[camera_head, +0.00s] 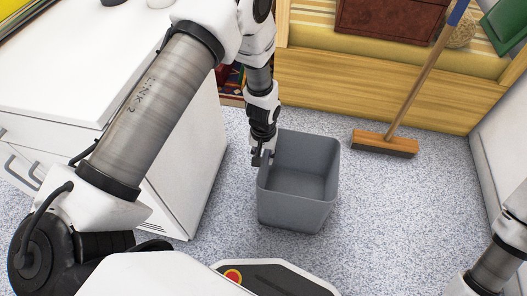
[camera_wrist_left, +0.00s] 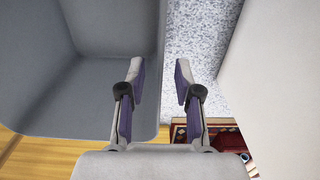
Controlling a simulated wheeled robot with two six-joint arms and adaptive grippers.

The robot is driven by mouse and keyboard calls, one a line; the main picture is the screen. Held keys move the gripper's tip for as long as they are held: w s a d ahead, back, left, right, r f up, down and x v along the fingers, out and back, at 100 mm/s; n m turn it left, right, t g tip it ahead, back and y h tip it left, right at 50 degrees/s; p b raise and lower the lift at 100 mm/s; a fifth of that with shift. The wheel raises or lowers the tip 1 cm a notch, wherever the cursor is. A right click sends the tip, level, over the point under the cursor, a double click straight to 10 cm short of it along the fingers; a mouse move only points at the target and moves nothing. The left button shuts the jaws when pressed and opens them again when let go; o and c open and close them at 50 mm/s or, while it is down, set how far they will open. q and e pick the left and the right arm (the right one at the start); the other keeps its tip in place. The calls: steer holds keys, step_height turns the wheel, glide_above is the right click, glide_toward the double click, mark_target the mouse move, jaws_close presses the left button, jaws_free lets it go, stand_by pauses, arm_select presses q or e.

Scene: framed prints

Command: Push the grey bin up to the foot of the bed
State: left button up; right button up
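The grey bin (camera_head: 298,215) stands upright and empty on the floor, right of the white cabinet. The foot of the bed (camera_head: 370,88) is a wooden panel behind it, with a strip of floor between them. My left gripper (camera_head: 262,160) is at the bin's left rim. In the left wrist view my left gripper (camera_wrist_left: 160,82) is open, one finger over the inside of the bin (camera_wrist_left: 60,85) and the other outside over the floor. The rim lies between the fingers; contact cannot be told. My right gripper is out of view.
A broom (camera_head: 385,143) leans on the bed right of the bin, its head on the floor. The white cabinet (camera_head: 185,170) stands close on the left. Red books (camera_wrist_left: 225,138) show beside the bed. Speckled floor (camera_head: 400,210) is clear to the right.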

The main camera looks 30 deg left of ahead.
arm_select(q)
step_height(320, 180, down, 4)
steer(key=shift+r+b, duration=0.1)
steer(key=shift+b, duration=0.6)
jaws_close()
steer(key=shift+r, duration=0.1)
